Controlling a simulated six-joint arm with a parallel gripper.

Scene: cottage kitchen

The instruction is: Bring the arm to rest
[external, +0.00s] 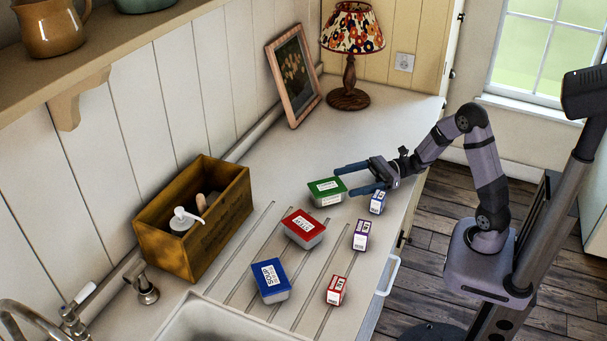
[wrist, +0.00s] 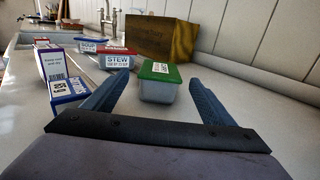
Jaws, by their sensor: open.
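My gripper (external: 354,178) is open and empty, held low over the counter at the end of my reaching arm. In the wrist view its two blue fingers (wrist: 158,98) are spread apart. A green-lidded tub (external: 327,191) sits just beyond the fingertips; it also shows in the wrist view (wrist: 158,90), between the fingers' lines and apart from them. A small blue-and-white box (external: 377,202) stands beside the gripper, on the near side in the external view; in the wrist view it is left of the left finger (wrist: 66,91).
A red-lidded stew tub (external: 303,229), a blue-lidded tub (external: 270,281), a purple box (external: 361,235) and a red box (external: 336,290) stand on the counter. A wooden crate (external: 218,228), lamp (external: 350,60) and picture frame (external: 292,75) are along the wall. Counter near the lamp is clear.

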